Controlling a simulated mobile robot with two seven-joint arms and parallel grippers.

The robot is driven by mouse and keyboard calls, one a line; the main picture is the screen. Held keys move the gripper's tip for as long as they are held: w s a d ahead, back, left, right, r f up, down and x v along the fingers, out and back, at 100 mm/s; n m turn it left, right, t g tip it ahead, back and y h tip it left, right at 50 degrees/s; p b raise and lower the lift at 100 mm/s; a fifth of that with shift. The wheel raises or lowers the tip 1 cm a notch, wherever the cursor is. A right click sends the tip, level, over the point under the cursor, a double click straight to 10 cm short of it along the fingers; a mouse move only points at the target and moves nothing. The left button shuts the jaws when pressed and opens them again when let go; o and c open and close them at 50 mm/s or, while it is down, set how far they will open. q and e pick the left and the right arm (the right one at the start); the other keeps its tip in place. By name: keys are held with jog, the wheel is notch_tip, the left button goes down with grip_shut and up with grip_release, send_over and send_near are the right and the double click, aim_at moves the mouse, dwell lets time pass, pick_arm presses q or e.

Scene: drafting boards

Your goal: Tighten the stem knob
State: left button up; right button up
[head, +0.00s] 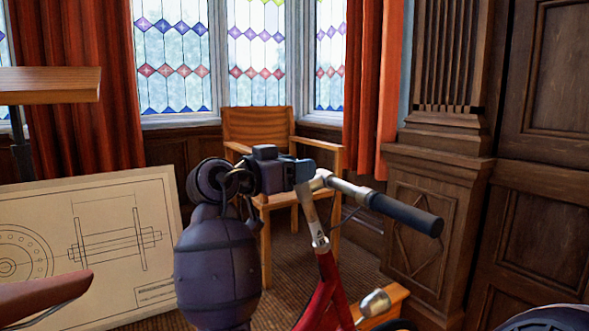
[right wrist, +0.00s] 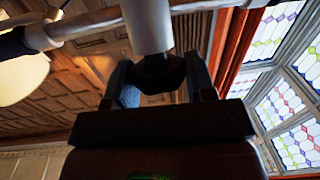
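A bicycle with a red frame (head: 326,290) stands in front of me, its silver stem (head: 311,215) rising to a handlebar with a dark grip (head: 405,214). My right gripper (head: 303,171) is at the top of the stem in the head view. In the right wrist view, the stem knob (right wrist: 160,72) is dark and sits at the end of a pale cylinder. The two fingers of my right gripper (right wrist: 160,82) are on either side of the knob and appear to touch it. In the head view the gripper hides the knob. My left gripper is not in view.
A brown saddle (head: 40,299) is at the lower left, before a drawing board (head: 100,210). A wooden chair (head: 255,125) stands behind my right arm. A tabletop (head: 50,85) juts in at the left. Wood panelling (head: 540,210) is at the right.

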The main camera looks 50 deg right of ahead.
jog(key=o, duration=0.3)
jog(key=shift+o, duration=0.2)
jog(key=shift+w+a, duration=0.1)
jog(key=shift+a, duration=0.2)
jog(key=v, duration=1)
